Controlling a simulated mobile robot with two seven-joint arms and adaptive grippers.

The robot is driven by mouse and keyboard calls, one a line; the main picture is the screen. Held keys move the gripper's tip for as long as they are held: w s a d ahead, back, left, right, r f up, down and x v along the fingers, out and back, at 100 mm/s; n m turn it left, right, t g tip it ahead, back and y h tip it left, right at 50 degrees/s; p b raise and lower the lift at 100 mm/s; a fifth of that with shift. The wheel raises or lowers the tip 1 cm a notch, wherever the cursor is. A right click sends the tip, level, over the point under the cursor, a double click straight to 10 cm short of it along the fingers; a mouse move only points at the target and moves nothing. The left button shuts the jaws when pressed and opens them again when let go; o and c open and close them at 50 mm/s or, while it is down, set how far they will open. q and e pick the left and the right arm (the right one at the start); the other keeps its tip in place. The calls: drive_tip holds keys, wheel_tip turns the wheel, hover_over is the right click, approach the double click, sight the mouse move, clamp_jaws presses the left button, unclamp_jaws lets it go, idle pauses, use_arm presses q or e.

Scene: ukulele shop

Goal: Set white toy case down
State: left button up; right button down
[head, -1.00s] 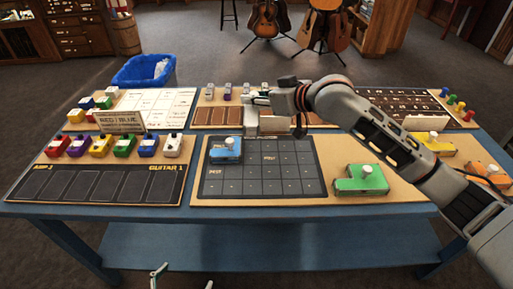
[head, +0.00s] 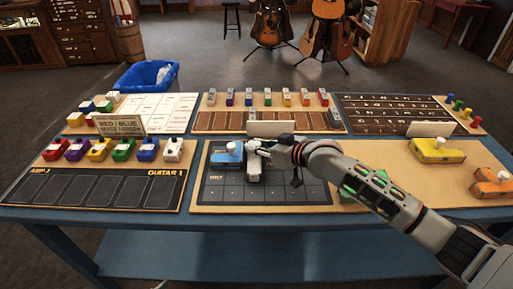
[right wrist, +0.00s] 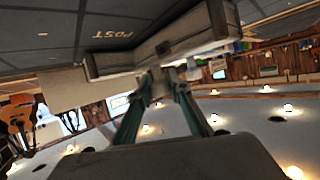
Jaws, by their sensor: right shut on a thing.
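The white toy case (head: 253,170) is over the dark grid board (head: 226,192), directly right of the blue case (head: 228,154). My right gripper (head: 262,147) is shut on it from above. In the right wrist view the case (right wrist: 165,42) looks pale grey and blocky, held at the fingertips of my right gripper (right wrist: 158,78), with the dark board close behind it. I cannot tell whether its underside touches the board. My left gripper is not clearly in view.
A green case (head: 365,188) is partly hidden behind my right arm. Yellow (head: 437,150) and orange (head: 492,183) cases stand at the right. Several small coloured pedals stand on the left board (head: 110,188). The grid's front and right cells are bare.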

drive_tip(key=shift+f, duration=0.1)
drive_tip(key=shift+f, duration=0.1)
drive_tip(key=c, duration=1.8)
unclamp_jaws()
drive_tip(key=shift+c, duration=0.2)
drive_tip(key=shift+s+d+r, duration=0.15)
drive_tip(key=shift+d+r, duration=0.05)
drive_tip(key=shift+r, duration=0.1)
drive_tip(key=p+v, duration=0.2)
drive_tip(key=v, duration=0.9)
drive_tip(key=shift+s, duration=0.15)
